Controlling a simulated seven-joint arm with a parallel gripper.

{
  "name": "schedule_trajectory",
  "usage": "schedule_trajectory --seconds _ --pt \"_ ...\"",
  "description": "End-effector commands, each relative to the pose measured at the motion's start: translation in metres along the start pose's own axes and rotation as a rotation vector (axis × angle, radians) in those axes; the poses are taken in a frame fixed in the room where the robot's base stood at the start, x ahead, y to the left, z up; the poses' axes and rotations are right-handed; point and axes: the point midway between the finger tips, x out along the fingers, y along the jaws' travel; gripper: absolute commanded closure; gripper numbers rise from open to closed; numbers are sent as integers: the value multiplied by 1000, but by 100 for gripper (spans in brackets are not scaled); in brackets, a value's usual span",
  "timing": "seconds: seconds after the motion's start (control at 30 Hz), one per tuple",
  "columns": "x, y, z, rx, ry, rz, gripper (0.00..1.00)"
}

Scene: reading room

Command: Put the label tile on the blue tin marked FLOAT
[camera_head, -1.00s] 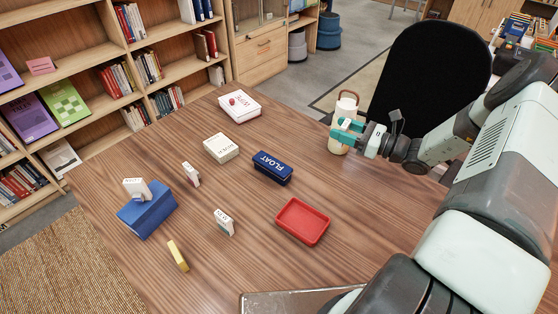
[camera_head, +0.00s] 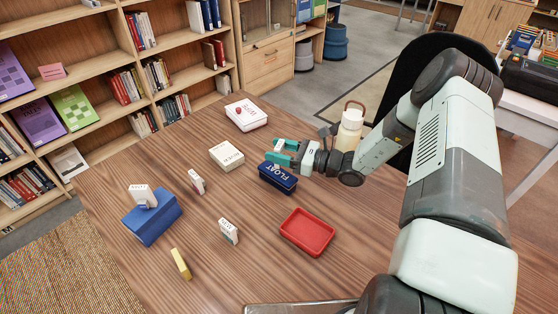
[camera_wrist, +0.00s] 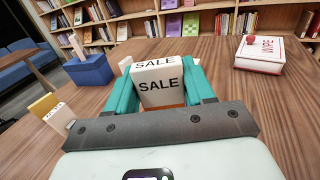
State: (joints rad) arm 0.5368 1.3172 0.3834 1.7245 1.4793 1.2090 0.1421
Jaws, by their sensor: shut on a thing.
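The blue tin marked FLOAT (camera_head: 279,179) sits on the table in the head view. My gripper (camera_head: 281,152) is over its far edge. In the wrist view my teal fingers (camera_wrist: 162,90) are shut on a white label tile (camera_wrist: 160,84) that reads SALE on its faces. The held tile is upright between the fingers. In the head view the fingers mostly hide it, and I cannot tell whether it touches the tin. The FLOAT tin is not visible in the wrist view.
A blue box (camera_head: 153,220) carries a white tile (camera_head: 143,195). Two white tiles (camera_head: 197,182) (camera_head: 228,232) and a yellow block (camera_head: 181,264) stand nearer.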

Motion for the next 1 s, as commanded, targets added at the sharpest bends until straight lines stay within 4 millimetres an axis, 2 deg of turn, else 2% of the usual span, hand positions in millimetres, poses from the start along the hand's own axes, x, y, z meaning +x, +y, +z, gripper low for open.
schedule_trajectory --seconds 0.27,0.63,0.67,0.7,0.8,1.0 --pt "0 1 -35 2 0 1 78" --pt "0 0 -40 1 0 0 78" --pt "0 0 -39 1 0 0 44" --pt "0 0 -39 0 0 0 38" --pt "0 0 -39 0 0 0 23" --pt "0 0 -39 1 0 0 22"
